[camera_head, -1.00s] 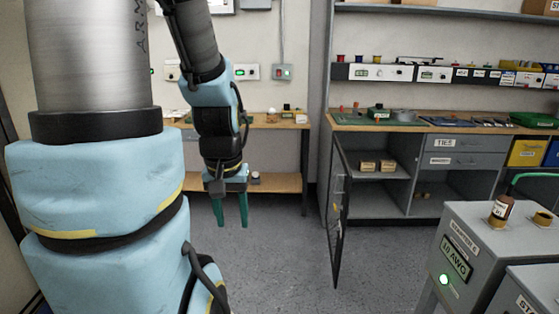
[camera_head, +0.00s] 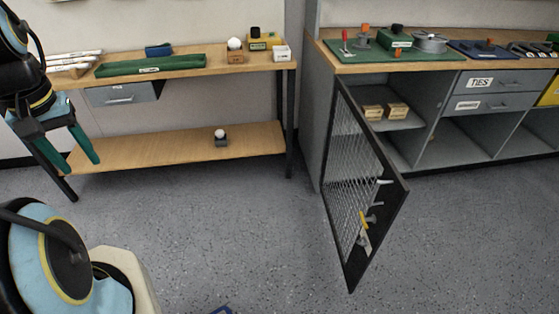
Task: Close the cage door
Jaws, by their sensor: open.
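The cage door (camera_head: 352,170) is a dark-framed wire mesh panel. It stands swung open from the left side of the grey cabinet (camera_head: 315,140), jutting out over the floor toward me. Small white, grey and yellow fittings (camera_head: 367,225) sit near its free edge.
The wooden bench (camera_head: 190,66) with a lower shelf (camera_head: 175,147) stands at the back left, its drawer (camera_head: 122,93) above the shelf. The cabinet's wooden top (camera_head: 345,67) carries a green mat and tools. Grey floor (camera_head: 235,220) lies clear between my gripper and the door.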

